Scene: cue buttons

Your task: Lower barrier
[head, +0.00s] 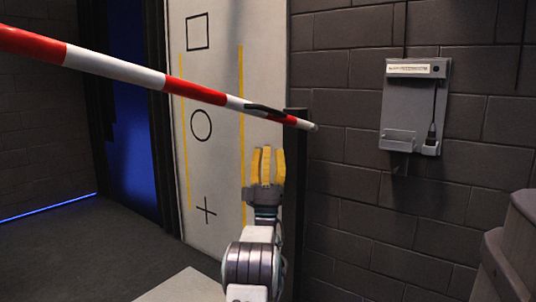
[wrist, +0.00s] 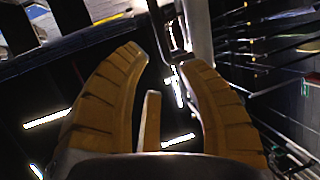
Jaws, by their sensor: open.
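The barrier is a red and white striped pole (head: 138,73) in the head view. It runs from the upper left down to its tip at the centre right and slopes slightly downward. A dark handle (head: 265,109) sits on the pole near its tip. A dark post (head: 297,160) stands at the tip. My gripper (head: 266,150) points up with yellow fingers, a little below the handle and seemingly apart from it. In the wrist view the gripper (wrist: 160,58) is open with nothing between its fingers; a pale bar passes beyond the fingertips.
A white panel (head: 212,60) with a square, circle and cross stands behind the pole. A grey box (head: 412,105) hangs on the brick wall at right. A dark grey rounded object (head: 515,240) is at the lower right. Open floor (head: 90,250) lies at left.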

